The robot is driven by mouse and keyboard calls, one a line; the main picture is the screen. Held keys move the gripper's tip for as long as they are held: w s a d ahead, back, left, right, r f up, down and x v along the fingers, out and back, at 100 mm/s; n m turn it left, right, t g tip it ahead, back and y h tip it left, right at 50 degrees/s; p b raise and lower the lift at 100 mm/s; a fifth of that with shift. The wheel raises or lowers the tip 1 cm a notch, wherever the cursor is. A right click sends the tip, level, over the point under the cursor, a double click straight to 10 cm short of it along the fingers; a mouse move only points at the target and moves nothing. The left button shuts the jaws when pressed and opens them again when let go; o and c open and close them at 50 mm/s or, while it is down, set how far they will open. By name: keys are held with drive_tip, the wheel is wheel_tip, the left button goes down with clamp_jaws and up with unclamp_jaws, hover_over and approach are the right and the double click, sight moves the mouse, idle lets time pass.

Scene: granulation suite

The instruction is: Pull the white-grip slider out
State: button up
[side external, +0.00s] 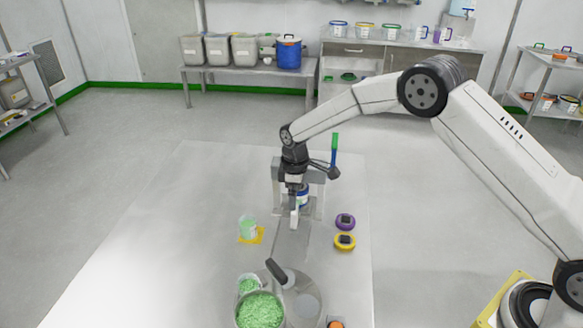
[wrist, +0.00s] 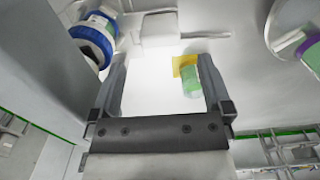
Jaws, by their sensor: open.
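The white grip (side external: 294,216) appears as a small pale upright piece at the front of a grey metal stand (side external: 319,203), just below my gripper. In the wrist view a white block (wrist: 157,30), which looks like this grip, lies beyond my fingertips, with a thin grey bar beside it. My gripper (side external: 296,187) is over the stand, pointing down. The white block is apart from both fingers in that picture. Most of the slider is hidden by the stand and my wrist.
A cup of green material (side external: 248,226) stands on a yellow square (side external: 258,236). Purple (side external: 345,221) and yellow (side external: 344,242) round items lie to the right. A bowl of green granules (side external: 259,311) is at the front. The table's left side (side external: 150,240) is clear.

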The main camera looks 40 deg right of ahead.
sight(295, 214)
drive_tip(key=shift+f, duration=0.15)
drive_tip(key=shift+f, duration=3.75)
clamp_jaws()
